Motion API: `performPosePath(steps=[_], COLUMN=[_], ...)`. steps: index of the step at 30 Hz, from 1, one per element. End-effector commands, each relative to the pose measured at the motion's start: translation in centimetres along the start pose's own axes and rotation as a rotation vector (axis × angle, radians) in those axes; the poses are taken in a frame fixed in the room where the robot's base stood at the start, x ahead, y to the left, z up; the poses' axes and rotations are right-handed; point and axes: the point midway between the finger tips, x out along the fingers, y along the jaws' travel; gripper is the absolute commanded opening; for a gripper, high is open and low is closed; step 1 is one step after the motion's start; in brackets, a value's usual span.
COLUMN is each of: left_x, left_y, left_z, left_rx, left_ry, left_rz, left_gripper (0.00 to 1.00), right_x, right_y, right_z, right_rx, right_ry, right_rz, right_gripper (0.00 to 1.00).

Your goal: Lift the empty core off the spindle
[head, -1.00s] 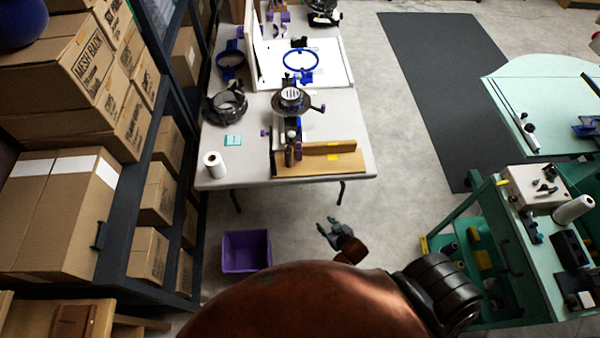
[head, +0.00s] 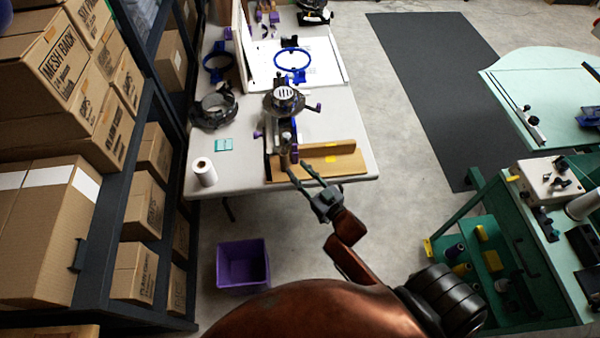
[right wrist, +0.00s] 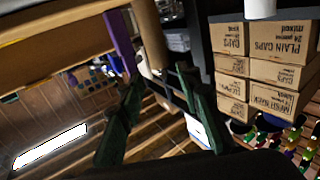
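The empty core looks to be the small upright brownish cylinder (head: 286,151) at the near edge of the table, beside the wooden board. In the right wrist view it shows as a tan tube (right wrist: 147,35) at the top centre. My right gripper (head: 298,170) reaches up to the table edge with its fingers apart, just short of the core. In the right wrist view the open fingers (right wrist: 158,80) lie either side of the tube's lower end; contact cannot be told. The spindle is not clearly visible. My left gripper is out of view.
The wooden board (head: 330,171) lies right of the core. A white roll (head: 205,172) stands at the table's left corner. A purple bin (head: 242,266) is on the floor below. A green cart (head: 520,270) stands at right, box shelves (head: 120,200) at left.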

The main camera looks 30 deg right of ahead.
Motion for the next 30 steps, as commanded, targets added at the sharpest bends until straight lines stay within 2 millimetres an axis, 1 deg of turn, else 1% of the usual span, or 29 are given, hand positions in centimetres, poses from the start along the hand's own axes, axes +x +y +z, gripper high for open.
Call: performPosePath(steps=[5,9,15,20,27,30], left_x=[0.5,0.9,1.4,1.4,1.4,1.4], left_y=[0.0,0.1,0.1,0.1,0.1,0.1], left_z=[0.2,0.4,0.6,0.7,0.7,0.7], left_rx=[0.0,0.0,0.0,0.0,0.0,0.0], left_ry=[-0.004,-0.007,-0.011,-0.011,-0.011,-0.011], left_rz=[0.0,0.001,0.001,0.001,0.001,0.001], left_gripper=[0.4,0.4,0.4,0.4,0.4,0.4], right_x=[2.2,4.4,6.7,7.4,7.5,7.5], right_y=[0.0,0.0,0.0,0.0,0.0,0.0], right_z=[0.0,0.1,0.1,0.1,0.1,0.1], right_rx=[0.0,0.0,0.001,0.001,0.001,0.001], right_ry=[0.002,0.001,0.0,-0.002,-0.002,-0.002], right_rz=[-0.001,-0.001,0.0,0.001,0.001,0.001], right_gripper=[0.32,0.32,0.32,0.32,0.32,0.26])
